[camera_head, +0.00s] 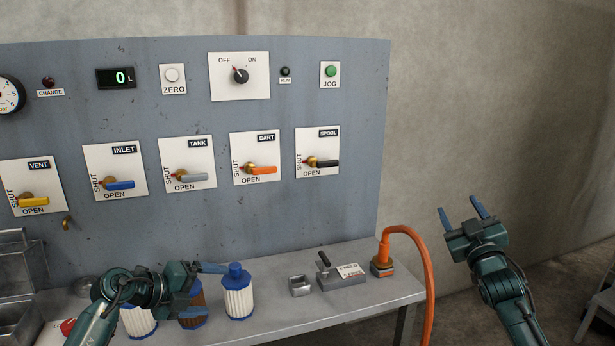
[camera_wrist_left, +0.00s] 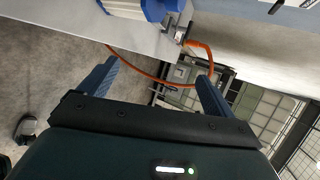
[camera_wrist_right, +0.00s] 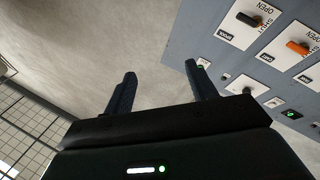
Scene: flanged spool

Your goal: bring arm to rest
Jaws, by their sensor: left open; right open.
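My left gripper (camera_head: 208,290) is open in front of the shelf, low in the head view, beside the blue-capped white filter cartridges. In the left wrist view its two blue fingers (camera_wrist_left: 155,85) are apart with nothing between them. My right gripper (camera_head: 464,214) is open in the air to the right of the panel, fingers pointing up. In the right wrist view its fingers (camera_wrist_right: 160,88) are apart and empty, with the wall behind. The spool valve (camera_head: 322,162) has a black handle lying toward the right.
The grey panel (camera_head: 120,235) carries several valve levers, a selector switch (camera_head: 240,75) and a counter reading 0. The shelf (camera_head: 270,325) holds a white cartridge (camera_head: 238,293), a small metal block (camera_head: 299,286), a lever box (camera_head: 340,276) and an orange hose (camera_head: 425,270). The wall side at right is open.

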